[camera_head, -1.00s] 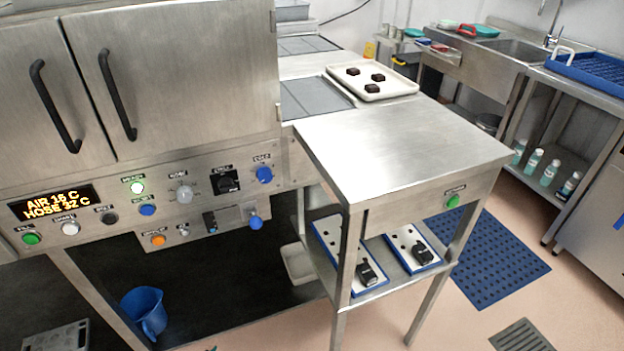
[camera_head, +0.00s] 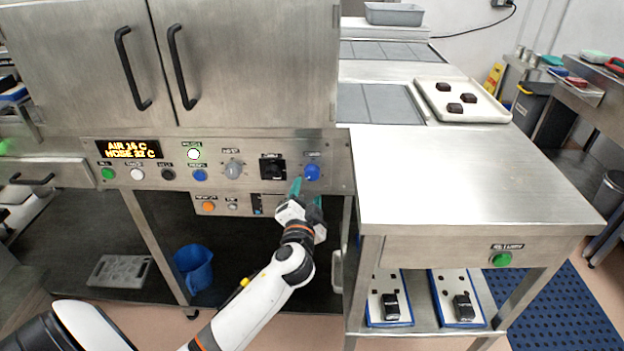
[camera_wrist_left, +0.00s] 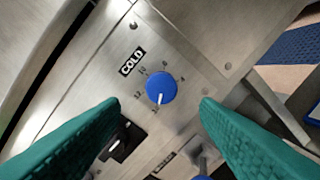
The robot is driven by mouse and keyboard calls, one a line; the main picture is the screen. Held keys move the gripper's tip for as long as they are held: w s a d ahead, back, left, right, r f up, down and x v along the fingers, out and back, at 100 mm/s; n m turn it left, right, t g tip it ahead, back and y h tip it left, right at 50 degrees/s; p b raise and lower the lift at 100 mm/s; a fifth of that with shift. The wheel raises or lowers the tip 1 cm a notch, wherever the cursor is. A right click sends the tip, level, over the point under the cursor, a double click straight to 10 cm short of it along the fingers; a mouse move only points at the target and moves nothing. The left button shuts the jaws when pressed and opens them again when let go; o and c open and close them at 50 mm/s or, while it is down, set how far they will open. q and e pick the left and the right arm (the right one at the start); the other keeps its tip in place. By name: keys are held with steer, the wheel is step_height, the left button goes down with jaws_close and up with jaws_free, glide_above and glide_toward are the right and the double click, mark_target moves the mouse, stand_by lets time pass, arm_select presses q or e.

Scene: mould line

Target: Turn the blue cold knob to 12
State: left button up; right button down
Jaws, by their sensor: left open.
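The blue cold knob (camera_head: 312,172) sits at the right end of the steel control panel. In the left wrist view the knob (camera_wrist_left: 161,87) is under a COLD label (camera_wrist_left: 132,62), ringed by small numbers. Its white pointer mark points down in that picture, past the 12; the number at its tip is too small to read surely. My left gripper (camera_head: 307,193) is open, its teal fingers just below and in front of the knob. In the left wrist view the fingers stand either side of the knob, apart from it. My right gripper is not in view.
A black switch (camera_head: 272,169) is left of the knob. A lower valve (camera_wrist_left: 200,165) shows partly between the fingers in the wrist view. The steel table (camera_head: 460,185) stands close on the right. A blue jug (camera_head: 193,268) stands below the panel.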

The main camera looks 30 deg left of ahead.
mark_target(311, 176)
arm_select(q)
steer(key=x, duration=0.6)
steer(key=shift+d, duration=0.1)
steer(key=shift+c, duration=0.6)
steer(key=c, duration=0.9)
